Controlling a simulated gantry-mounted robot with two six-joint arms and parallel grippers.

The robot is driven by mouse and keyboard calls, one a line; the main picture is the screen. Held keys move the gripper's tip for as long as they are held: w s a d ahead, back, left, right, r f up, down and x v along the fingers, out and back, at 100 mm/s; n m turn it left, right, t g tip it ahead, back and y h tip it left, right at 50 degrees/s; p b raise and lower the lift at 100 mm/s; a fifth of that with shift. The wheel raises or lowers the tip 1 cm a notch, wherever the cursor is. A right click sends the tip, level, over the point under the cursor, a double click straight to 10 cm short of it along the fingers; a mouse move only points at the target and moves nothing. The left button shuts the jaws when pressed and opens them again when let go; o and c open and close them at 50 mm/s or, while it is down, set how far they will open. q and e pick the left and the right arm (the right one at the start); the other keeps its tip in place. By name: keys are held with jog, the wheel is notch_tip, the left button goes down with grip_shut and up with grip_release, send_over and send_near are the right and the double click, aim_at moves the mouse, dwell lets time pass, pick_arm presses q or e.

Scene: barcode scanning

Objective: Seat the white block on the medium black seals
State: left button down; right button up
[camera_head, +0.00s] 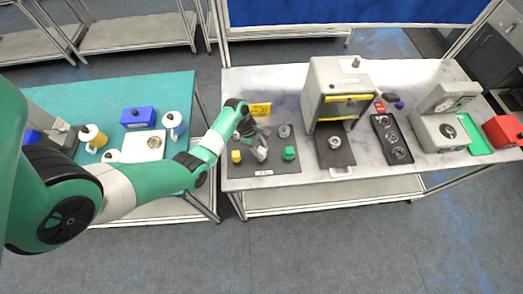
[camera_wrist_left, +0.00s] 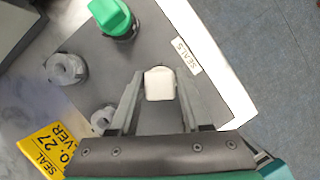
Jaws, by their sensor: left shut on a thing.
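My left gripper (camera_wrist_left: 157,92) is shut on the white block (camera_wrist_left: 159,84), which shows between its two fingertips in the left wrist view. I cannot tell whether the block touches the mat. I cannot pick out medium black seals for certain. My right gripper is not in view.
The mat bears a green piece (camera_head: 289,153), a yellow piece (camera_head: 237,156) and grey round pieces (camera_head: 284,131). A yellow sign (camera_head: 260,109) stands behind. A grey machine (camera_head: 337,92) and a black tray (camera_head: 391,139) with round parts stand to the right.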

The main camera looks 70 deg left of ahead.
pick_arm(q)
jog(key=shift+f+b, duration=0.3)
jog(key=shift+f, duration=0.35)
grip_release()
notch_tip(320, 180, up, 8)
jog(key=p, duration=0.8)
jog(key=shift+f, duration=0.25)
dwell(0.5)
